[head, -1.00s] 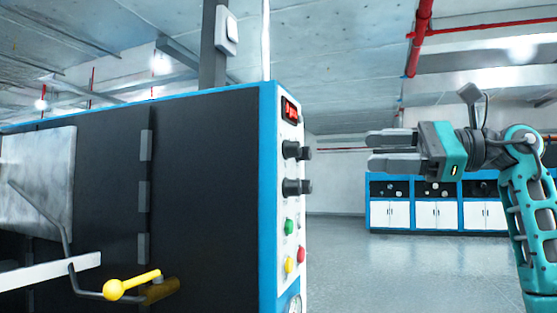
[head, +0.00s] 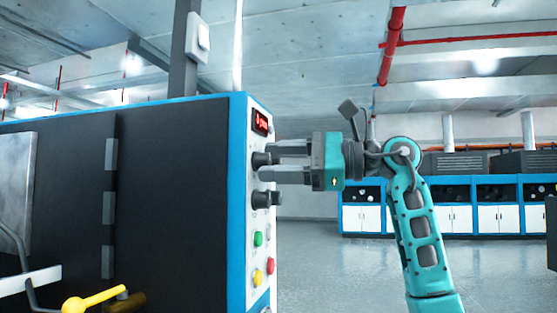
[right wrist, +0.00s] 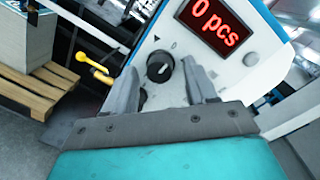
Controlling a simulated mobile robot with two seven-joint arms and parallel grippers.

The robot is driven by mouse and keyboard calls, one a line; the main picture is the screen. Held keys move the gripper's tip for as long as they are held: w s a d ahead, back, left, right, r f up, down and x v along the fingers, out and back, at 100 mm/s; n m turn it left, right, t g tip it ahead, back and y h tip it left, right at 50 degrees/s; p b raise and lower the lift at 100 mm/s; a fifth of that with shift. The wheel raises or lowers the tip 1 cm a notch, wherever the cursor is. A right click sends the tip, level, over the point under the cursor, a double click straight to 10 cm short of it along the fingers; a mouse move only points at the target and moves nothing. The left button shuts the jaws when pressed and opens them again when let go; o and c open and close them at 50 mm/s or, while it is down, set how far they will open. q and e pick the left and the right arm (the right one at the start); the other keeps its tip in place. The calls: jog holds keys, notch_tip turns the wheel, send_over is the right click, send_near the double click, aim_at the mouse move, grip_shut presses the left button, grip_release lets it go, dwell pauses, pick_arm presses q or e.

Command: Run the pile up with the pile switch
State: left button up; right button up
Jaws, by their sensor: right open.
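The machine's control panel (head: 246,215) faces right in the head view. It carries a red display (head: 261,122), reading "0 pcs" in the right wrist view (right wrist: 213,24), and two black rotary knobs, upper (head: 259,160) and lower (head: 266,199). No label tells me which is the pile switch. My right gripper (head: 268,162) is open and level with the upper knob. In the right wrist view, a knob with a white pointer line (right wrist: 160,66) shows between the fingertips; I cannot tell whether they touch it. My left gripper is not in view.
Green (head: 258,239), red (head: 270,265) and yellow (head: 257,277) buttons sit below the knobs. A yellow-knobbed handle (head: 75,305) sticks out at lower left. A stack on a wooden pallet (right wrist: 30,93) shows in the right wrist view. Floor right of the machine is clear.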

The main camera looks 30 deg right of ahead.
jog(key=shift+c, duration=1.4)
grip_shut()
